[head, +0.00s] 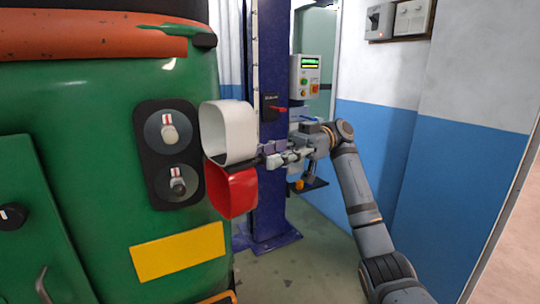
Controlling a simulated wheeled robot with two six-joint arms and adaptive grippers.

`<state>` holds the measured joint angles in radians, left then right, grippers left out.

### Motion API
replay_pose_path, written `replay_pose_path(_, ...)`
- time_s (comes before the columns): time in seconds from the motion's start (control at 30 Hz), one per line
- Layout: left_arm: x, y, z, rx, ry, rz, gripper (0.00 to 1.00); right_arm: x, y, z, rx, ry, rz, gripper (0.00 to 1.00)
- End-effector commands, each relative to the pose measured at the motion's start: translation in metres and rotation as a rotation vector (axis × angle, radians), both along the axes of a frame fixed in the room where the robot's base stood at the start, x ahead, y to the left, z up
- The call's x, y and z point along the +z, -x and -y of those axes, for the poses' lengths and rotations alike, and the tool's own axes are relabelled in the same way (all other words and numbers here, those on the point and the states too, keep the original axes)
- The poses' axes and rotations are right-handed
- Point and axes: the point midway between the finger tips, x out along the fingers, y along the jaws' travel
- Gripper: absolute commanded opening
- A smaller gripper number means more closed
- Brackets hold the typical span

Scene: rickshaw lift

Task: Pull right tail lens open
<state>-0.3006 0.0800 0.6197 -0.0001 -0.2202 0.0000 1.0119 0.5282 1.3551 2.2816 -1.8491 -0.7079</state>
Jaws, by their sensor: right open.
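The right tail lens is a cup-like cover with a white upper part (228,132) and a red lower part (233,192). It stands swung out to the right of its black lamp base (168,154) on the green rickshaw body (100,110). Two bulbs show bare on that base. My right gripper (268,156) is at the lens's right side, level with the seam between white and red. It is open, with its fingertips close to the lens edge; I cannot tell if they touch. My left gripper is not in view.
A blue lift post (270,60) stands behind my right gripper, with a control box (306,76) beside it. A blue and white wall (460,170) bounds the right side. A yellow plate (178,252) is below the lamp. Open floor (310,265) lies between.

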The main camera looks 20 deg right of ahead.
Motion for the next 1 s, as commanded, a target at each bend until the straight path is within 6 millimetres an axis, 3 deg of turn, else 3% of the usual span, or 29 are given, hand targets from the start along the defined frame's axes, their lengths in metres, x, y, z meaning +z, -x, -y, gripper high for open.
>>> replay_pose_path(0.17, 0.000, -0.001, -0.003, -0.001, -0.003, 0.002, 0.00, 0.006, 0.000, 0.000, 0.000, -0.002, 0.003, 0.42)
replay_pose_path(0.6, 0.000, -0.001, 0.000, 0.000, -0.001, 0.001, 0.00, 0.090, 0.000, 0.000, 0.000, -0.002, 0.003, 0.42)
replay_pose_path(1.0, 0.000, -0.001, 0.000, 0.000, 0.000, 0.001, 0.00, 0.100, 0.000, 0.000, 0.001, 0.000, 0.000, 0.42)
